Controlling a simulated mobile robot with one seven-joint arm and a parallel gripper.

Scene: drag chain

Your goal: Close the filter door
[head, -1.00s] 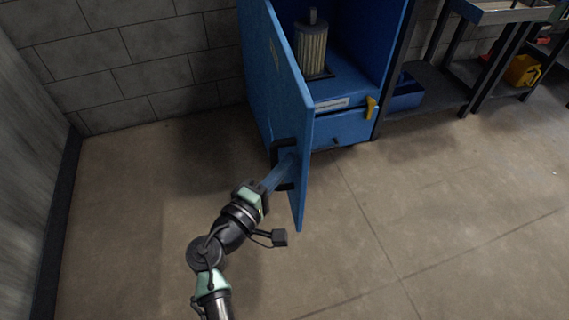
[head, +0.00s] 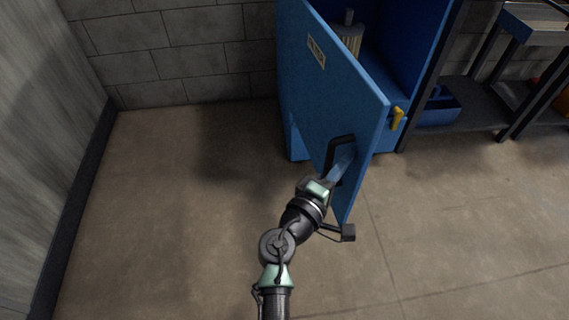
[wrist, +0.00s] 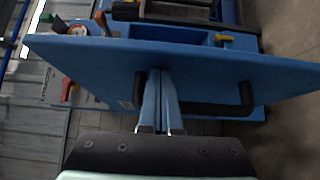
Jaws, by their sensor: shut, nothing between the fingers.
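The blue filter door (head: 318,84) stands partly open on the blue cabinet (head: 419,62), hinged at its left side. It carries a black bar handle (head: 336,150) on its outer face. My gripper (head: 346,158) is shut and its fingers reach the door's outer face beside the handle. In the wrist view, my gripper (wrist: 160,102) points at the door (wrist: 215,72), with the handle (wrist: 215,108) just to the right of the fingers. I cannot tell whether the fingertips press on the door. The filter (head: 348,35) inside the cabinet is partly hidden by the door.
A yellow latch (head: 397,118) sticks out at the cabinet's right front. A blue bin (head: 438,110) sits on a dark shelf to the right. A grey block wall (head: 190,50) stands behind. The floor (head: 180,220) at the left is clear.

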